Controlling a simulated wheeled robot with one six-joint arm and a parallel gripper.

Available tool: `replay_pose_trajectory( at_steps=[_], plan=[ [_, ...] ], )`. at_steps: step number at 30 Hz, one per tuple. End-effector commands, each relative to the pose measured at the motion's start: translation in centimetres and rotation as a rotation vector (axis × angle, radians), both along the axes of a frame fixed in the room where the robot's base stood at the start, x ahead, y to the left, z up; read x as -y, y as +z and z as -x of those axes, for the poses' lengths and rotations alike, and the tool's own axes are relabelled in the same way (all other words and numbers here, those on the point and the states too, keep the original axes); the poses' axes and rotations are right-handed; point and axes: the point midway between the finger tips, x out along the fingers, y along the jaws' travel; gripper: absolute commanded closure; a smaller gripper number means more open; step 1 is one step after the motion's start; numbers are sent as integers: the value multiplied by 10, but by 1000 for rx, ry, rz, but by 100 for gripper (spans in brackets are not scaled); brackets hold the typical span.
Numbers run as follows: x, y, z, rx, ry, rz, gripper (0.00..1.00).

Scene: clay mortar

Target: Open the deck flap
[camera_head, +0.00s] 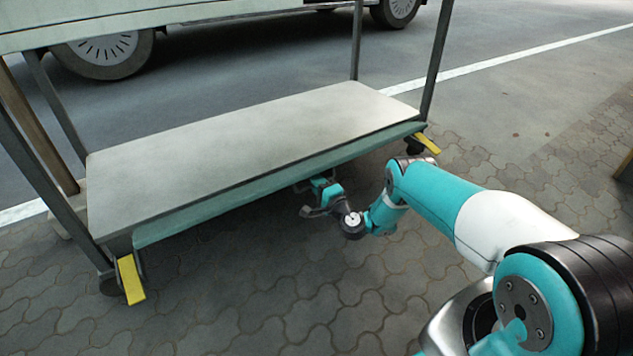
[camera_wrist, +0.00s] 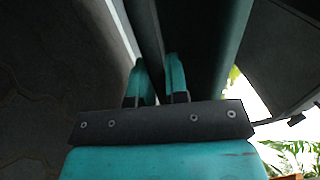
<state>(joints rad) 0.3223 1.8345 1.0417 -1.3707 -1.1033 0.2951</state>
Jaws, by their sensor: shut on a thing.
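The deck flap (camera_head: 210,205) is a long, pale teal panel along the near edge of the cart's lower grey deck (camera_head: 250,135). It slopes down and outward from under the deck edge. My gripper (camera_head: 308,187) is low, just under the middle of the flap's lower edge. In the wrist view my gripper's two teal fingers (camera_wrist: 158,80) are close together on either side of a thin dark bar, which looks like the flap's handle (camera_wrist: 148,35). A teal surface, likely the flap, runs beside it (camera_wrist: 232,35). The exact contact is dark and partly hidden.
The cart has upright dark posts (camera_head: 436,60) and an upper shelf (camera_head: 150,12). Yellow pedals (camera_head: 130,279) and (camera_head: 427,143) stick out at the cart's two near corners. Free paving (camera_head: 230,300) lies in front. A parked vehicle (camera_head: 110,50) stands behind the cart.

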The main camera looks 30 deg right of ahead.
Motion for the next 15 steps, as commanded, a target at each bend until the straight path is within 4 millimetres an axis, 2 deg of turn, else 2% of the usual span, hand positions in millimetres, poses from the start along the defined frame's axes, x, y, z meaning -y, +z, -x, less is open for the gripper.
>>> replay_pose_trajectory(
  at_steps=[15],
  plan=[
    [4, -2, -1, 62, 1, -13, 100]
  ],
)
